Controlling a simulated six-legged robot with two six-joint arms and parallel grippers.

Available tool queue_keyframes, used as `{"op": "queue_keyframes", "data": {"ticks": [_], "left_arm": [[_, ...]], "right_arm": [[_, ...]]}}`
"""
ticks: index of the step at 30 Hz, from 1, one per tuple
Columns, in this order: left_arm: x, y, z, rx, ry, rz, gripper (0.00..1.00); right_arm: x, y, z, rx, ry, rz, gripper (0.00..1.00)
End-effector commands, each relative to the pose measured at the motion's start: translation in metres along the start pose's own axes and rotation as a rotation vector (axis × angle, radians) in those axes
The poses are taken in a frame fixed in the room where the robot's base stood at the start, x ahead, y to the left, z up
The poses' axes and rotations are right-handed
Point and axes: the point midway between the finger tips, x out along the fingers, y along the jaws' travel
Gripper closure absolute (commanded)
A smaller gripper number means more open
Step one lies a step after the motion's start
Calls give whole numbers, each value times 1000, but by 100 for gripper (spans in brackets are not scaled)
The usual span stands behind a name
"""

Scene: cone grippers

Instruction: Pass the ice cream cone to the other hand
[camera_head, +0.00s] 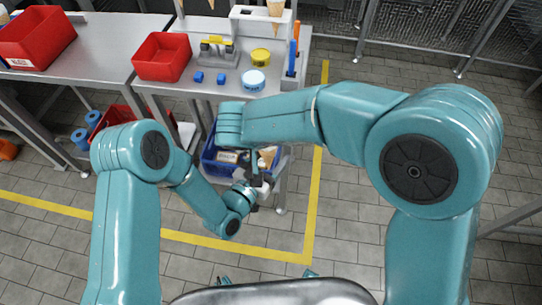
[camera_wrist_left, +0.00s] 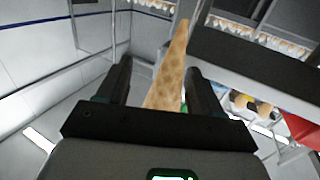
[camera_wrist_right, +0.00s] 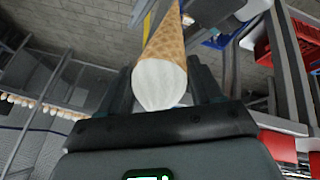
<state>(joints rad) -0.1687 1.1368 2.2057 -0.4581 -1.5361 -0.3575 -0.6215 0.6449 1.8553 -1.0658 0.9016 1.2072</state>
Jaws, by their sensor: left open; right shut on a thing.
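The ice cream cone (camera_wrist_right: 163,60) shows in the right wrist view with its pale wide end near the palm and its tan waffle tip pointing away. My right gripper (camera_wrist_right: 163,88) is shut on it. In the left wrist view a waffle cone (camera_wrist_left: 168,75) stands between the fingers of my left gripper (camera_wrist_left: 160,85), tip away from the palm; its wide end is hidden. The left fingers are apart, with a clear gap on the left side. In the head view my left gripper (camera_head: 262,186) is close below the right wrist; the cone is hard to make out there.
A blue crate (camera_head: 211,165) with several items lies behind the grippers. Red bins (camera_head: 162,57), blue blocks, a yellow tin (camera_head: 260,57) and a white-topped tin (camera_head: 253,80) stand on the bench (camera_head: 210,91). A white stand (camera_head: 244,22) holds a cone. The floor in front is open.

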Motion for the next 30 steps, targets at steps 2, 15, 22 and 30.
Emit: {"op": "queue_keyframes", "data": {"ticks": [2,15,22,30], "left_arm": [[1,0,0,0,-1,0,34],[1,0,0,0,0,1,77],[1,0,0,0,0,1,77],[1,0,0,0,0,0,77]], "right_arm": [[0,0,0,0,0,0,52],[0,0,0,0,1,-1,30],[0,0,0,0,1,0,7],[-14,0,-1,0,3,-1,7]]}}
